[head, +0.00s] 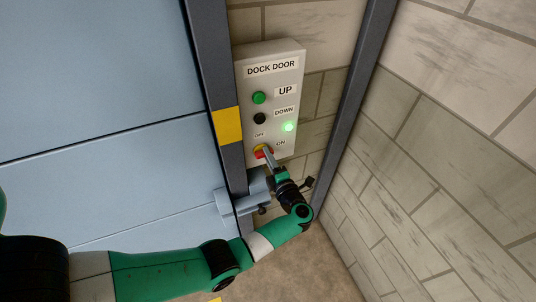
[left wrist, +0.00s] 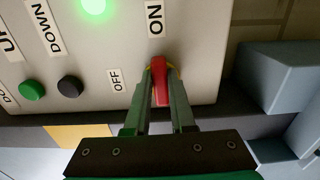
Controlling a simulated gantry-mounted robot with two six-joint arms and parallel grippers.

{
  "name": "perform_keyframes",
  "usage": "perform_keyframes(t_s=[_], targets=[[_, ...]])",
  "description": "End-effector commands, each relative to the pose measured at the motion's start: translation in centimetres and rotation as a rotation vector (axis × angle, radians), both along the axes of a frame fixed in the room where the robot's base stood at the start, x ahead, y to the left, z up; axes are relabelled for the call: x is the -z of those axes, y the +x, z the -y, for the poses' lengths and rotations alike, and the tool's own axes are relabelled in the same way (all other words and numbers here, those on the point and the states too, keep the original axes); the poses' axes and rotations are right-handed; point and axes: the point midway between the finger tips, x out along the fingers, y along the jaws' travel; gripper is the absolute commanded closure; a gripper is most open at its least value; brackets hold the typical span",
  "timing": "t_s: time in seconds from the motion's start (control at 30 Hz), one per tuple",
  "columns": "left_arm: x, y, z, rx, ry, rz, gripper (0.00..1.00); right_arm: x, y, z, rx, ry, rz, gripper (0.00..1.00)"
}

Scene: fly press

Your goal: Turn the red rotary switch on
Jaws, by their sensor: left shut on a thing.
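The red rotary switch (head: 261,154) sits on a yellow backing low on the grey DOCK DOOR control box (head: 290,60), between the OFF and ON labels. My left gripper (head: 267,150) reaches it from below right and covers part of it. In the left wrist view, the red switch handle (left wrist: 159,88) stands between the two fingers of my left gripper (left wrist: 160,80), which are shut on it. The handle lies in line with the ON label (left wrist: 155,19), and the OFF label (left wrist: 116,80) is to its left. My right gripper is not in view.
A green button (head: 258,97) for UP and a black button (head: 260,118) for DOWN sit above the switch. A green lamp (head: 288,127) is lit. A blue-grey door (head: 100,80) is at left, and a block wall (head: 450,140) is at right.

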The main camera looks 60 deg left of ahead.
Motion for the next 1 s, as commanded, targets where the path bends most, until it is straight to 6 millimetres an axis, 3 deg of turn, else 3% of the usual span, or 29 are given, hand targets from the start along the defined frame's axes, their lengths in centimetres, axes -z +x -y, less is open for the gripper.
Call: perform_keyframes(t_s=[0.53,0.57,0.7,1.0], targets=[[0.01,0.00,0.01,0.000,0.003,-0.029,1.00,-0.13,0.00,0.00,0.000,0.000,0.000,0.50],[0.01,0.00,0.01,0.000,0.003,-0.029,0.74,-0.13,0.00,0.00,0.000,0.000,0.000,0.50],[0.02,0.00,0.01,0.000,0.003,-0.028,0.49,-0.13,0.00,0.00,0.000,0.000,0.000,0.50],[0.02,0.00,0.10,0.000,0.003,-0.027,0.47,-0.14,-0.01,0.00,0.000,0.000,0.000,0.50]])
